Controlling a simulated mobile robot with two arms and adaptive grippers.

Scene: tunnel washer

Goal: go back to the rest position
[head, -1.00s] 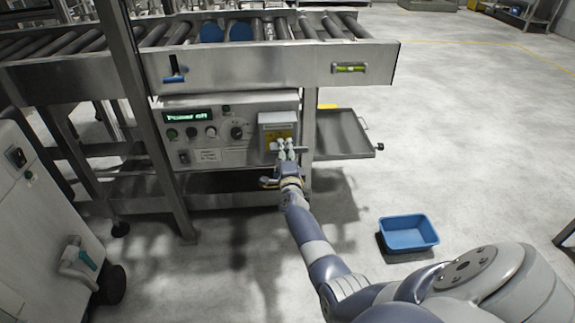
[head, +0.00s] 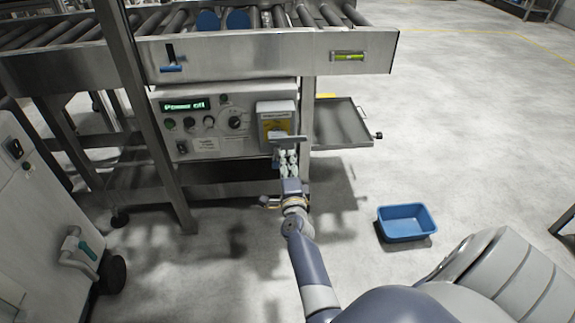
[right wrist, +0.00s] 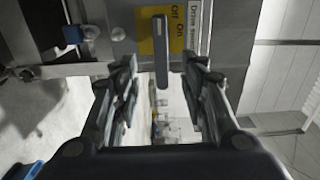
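My right gripper (head: 286,162) is in front of the control panel (head: 205,125), just below the isolator switch box (head: 276,118). In the right wrist view the gripper (right wrist: 160,75) is open, with a gap between its fingers. The grey switch handle (right wrist: 161,50) shows in that gap, in front of a yellow plate (right wrist: 150,35) marked Off and On. The fingers show space on both sides of the handle. The panel's green display (head: 185,105) is lit and reads "Power" with a short word that is hard to read. My left gripper is not in view.
The roller conveyor (head: 265,55) runs above the panel. A metal tray (head: 342,125) sticks out right of the panel. A blue bin (head: 405,222) stands on the floor at the right. A white cabinet (head: 40,235) stands at the left. The floor between is open.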

